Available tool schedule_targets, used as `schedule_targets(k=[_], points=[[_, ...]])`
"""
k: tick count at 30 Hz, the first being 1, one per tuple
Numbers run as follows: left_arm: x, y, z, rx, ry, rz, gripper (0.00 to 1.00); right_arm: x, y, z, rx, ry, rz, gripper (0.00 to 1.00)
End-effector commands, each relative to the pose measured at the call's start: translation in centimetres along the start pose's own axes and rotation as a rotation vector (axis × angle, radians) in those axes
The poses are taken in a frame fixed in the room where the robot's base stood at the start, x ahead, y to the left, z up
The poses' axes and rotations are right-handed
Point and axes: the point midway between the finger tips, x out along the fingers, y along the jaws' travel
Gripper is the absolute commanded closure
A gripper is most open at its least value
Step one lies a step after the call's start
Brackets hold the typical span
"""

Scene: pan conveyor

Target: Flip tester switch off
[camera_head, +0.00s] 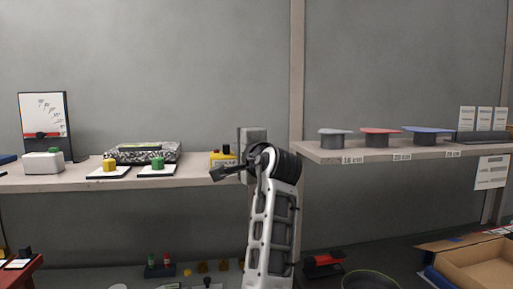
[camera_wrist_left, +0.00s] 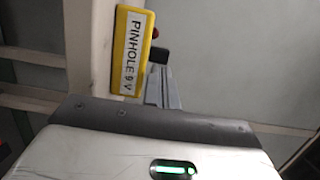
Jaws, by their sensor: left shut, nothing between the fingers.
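The tester is a small yellow box (camera_head: 217,160) on the left shelf, close to the post, with dark parts on its top. In the left wrist view the tester (camera_wrist_left: 119,84) shows a white label reading "PINHOLE 9 V". A red knob (camera_wrist_left: 155,32) and a black block (camera_wrist_left: 158,54) stick out along its side; I cannot tell which is the switch or its position. My left gripper (camera_head: 216,174) is shut and empty, its dark tip just in front of and below the tester. The gripper's fingers (camera_wrist_left: 160,88) appear beside the tester; contact is unclear. My right gripper is out of view.
The left shelf (camera_head: 60,179) also holds a white box (camera_head: 43,163), a yellow block (camera_head: 109,165), a green block (camera_head: 158,163) and a patterned case (camera_head: 140,154). The right shelf (camera_head: 320,153) carries grey, red and blue pans.

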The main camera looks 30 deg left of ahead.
Motion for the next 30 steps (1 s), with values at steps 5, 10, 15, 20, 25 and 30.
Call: schedule_targets(k=[5,10,15,20,25,30], points=[[0.1,0.0,0.2,-0.001,-0.006,0.001,1.0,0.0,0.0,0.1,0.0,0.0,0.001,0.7],[0.0,0.0,-0.1,0.001,-0.006,0.002,1.0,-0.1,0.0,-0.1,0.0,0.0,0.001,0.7],[-0.6,-0.2,-1.4,0.004,-0.011,0.001,1.0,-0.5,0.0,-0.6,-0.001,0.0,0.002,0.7],[-3.1,0.4,-2.4,-0.003,-0.015,-0.002,1.0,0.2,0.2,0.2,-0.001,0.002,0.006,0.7],[-7.0,0.3,-2.4,-0.003,-0.015,-0.001,1.0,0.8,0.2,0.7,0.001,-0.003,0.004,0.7],[-9.7,0.2,-2.4,0.0,-0.016,-0.001,1.0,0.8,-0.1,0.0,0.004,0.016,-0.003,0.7]])
